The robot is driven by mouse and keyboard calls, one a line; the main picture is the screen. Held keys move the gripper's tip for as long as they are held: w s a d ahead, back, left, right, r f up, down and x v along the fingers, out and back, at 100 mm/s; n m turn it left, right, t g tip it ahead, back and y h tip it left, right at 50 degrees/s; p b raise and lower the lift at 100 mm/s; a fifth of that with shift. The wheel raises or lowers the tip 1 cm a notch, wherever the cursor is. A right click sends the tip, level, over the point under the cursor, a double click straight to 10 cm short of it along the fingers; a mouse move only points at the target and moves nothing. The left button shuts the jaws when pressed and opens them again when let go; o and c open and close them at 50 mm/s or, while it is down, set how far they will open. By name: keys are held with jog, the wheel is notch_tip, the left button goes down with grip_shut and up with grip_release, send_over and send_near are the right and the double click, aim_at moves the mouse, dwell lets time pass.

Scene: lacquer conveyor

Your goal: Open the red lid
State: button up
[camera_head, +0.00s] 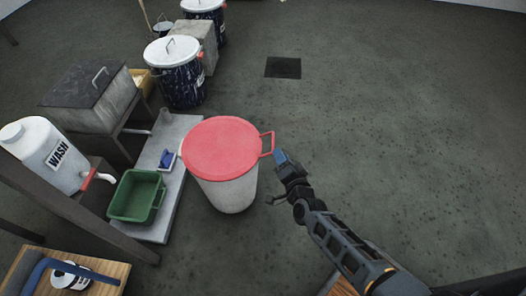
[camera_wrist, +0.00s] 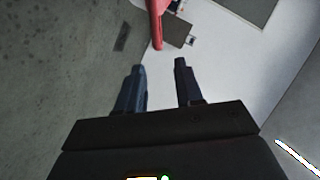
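A white bin (camera_head: 229,190) stands on the floor, with a flat round red lid (camera_head: 220,146) lying closed on its top. A red loop handle (camera_head: 269,143) sticks out from the lid's right side. My gripper (camera_head: 281,158) is just right of and below that handle in the head view. In the wrist view, my gripper (camera_wrist: 159,66) has its two fingers apart with nothing between them. A red strip (camera_wrist: 157,25), which looks like the handle, lies ahead of the fingertips, near the line between them. No contact with it shows.
A green tub (camera_head: 137,196) and a small blue item (camera_head: 167,159) sit on a pale slab (camera_head: 187,130) left of the bin. A white WASH jug (camera_head: 45,152) stands farther left. Dark drums (camera_head: 180,83) stand behind. The floor to the right is clear.

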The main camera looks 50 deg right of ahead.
aim_at(273, 142)
jog(key=b+x, duration=0.3)
jog(key=x, duration=0.5)
jog(key=shift+w+f, duration=0.25)
jog(key=shift+w, duration=0.1)
jog(key=shift+d, duration=0.1)
jog(key=shift+c, duration=0.4)
grip_shut()
